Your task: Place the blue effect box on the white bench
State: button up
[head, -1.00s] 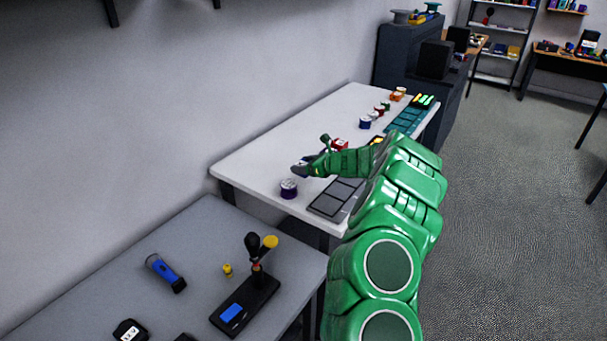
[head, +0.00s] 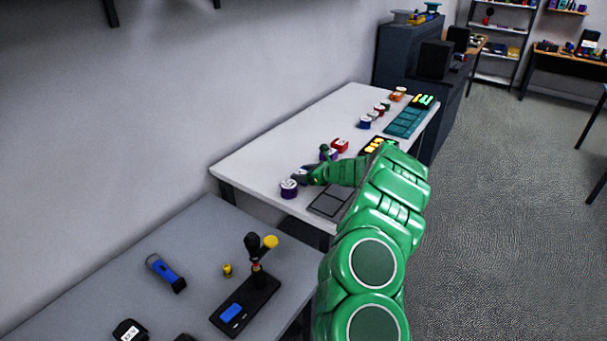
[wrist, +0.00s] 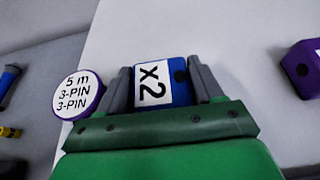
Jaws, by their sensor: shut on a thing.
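In the wrist view the blue effect box (wrist: 180,85), with a white X2 label, sits between the two grey fingers of my gripper (wrist: 158,76). The fingers are shut on its sides. In the head view my gripper (head: 303,177) is low over the near left end of the white bench (head: 262,150). It mostly hides the box there. I cannot tell whether the box touches the bench top. The bench also fills much of the wrist view (wrist: 240,40).
A purple spool (head: 289,189) marked 5 m 3-PIN stands close to my gripper's left. A grey table (head: 120,260) is nearer.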

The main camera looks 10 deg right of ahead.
jog(key=o, duration=1.2)
jog(key=shift+f, duration=0.1)
jog(key=shift+c, duration=0.2)
